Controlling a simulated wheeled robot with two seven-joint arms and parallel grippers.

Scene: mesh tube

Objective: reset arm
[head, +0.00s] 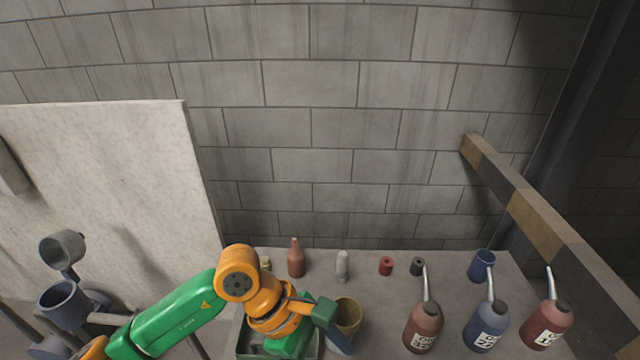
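My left arm, green and orange, comes in from the lower left and bends down over the near left part of the grey table (390,270). Its hand end (324,312) is low, beside a yellowish mesh cup (349,313). The arm partly covers the cup and a grey-green tray (245,338). I cannot make out the fingertips or whether they hold anything. My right gripper is not in view.
A brown bottle (296,260), a pale tube (342,266), and small red (386,265) and dark (417,266) cylinders stand at the back. A blue cup (481,266) and brown (423,328), blue (486,327) and red (546,327) spouted bottles stand right.

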